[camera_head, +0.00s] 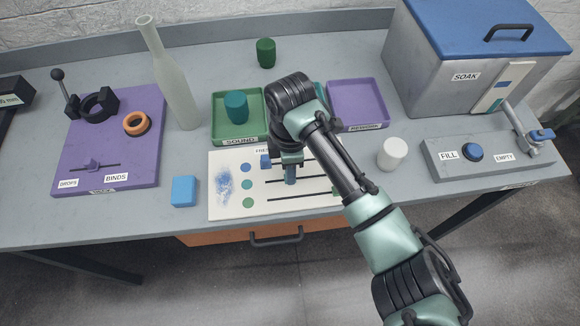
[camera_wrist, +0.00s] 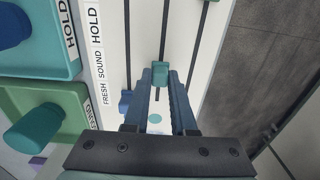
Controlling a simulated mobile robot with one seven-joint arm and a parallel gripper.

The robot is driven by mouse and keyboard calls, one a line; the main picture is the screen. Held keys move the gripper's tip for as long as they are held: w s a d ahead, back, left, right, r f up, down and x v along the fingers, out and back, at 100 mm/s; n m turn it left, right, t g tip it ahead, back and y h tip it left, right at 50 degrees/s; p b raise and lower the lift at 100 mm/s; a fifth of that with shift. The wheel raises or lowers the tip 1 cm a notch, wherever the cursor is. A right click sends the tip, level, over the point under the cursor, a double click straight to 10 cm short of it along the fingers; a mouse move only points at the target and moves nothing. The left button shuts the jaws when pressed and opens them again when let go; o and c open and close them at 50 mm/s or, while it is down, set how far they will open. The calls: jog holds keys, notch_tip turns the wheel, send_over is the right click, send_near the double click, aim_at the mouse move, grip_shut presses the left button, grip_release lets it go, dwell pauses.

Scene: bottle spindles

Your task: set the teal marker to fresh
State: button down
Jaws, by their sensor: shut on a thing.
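The teal marker (camera_wrist: 160,72) is a small block on the middle slot of the white board (camera_head: 232,208). My gripper (camera_wrist: 160,78) is shut on it, with one dark blue finger on each side. Bare slot shows between it and the slot's FRESH end, near the teal dot (camera_wrist: 155,118); it stands roughly by the SOUND label. In the head view my gripper (camera_head: 290,180) reaches down onto the middle row and hides the marker. A blue marker (camera_wrist: 126,102) stands at the FRESH end of its row; it also shows in the head view (camera_head: 265,161).
Behind the board are a green SOUND tray (camera_head: 222,103) with a teal spindle (camera_head: 236,106) and a purple tray (camera_head: 356,104). A blue block (camera_head: 184,191) lies left of the board. A white cylinder (camera_head: 392,153) stands to the right. A tall bottle (camera_head: 170,80) stands behind left.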

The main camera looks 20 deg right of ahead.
aim_at(266, 182)
jog(key=shift+a, duration=0.1)
jog(key=shift+w+a+p, duration=0.25)
jog(key=shift+a+p, duration=0.05)
jog(key=shift+a, duration=0.55)
jog(key=shift+w+a+p, duration=0.25)
jog(key=shift+a+p, duration=0.1)
jog(key=shift+a, duration=0.45)
jog(key=shift+w+a+p, duration=0.25)
jog(key=shift+a+p, duration=0.05)
jog(key=shift+a, duration=0.55)
jog(key=c, duration=0.7)
grip_release()
jog(key=shift+a, duration=0.1)
notch_tip(266, 182, up, 13)
jog(key=shift+r+p, duration=0.1)
jog(key=shift+p, duration=0.45)
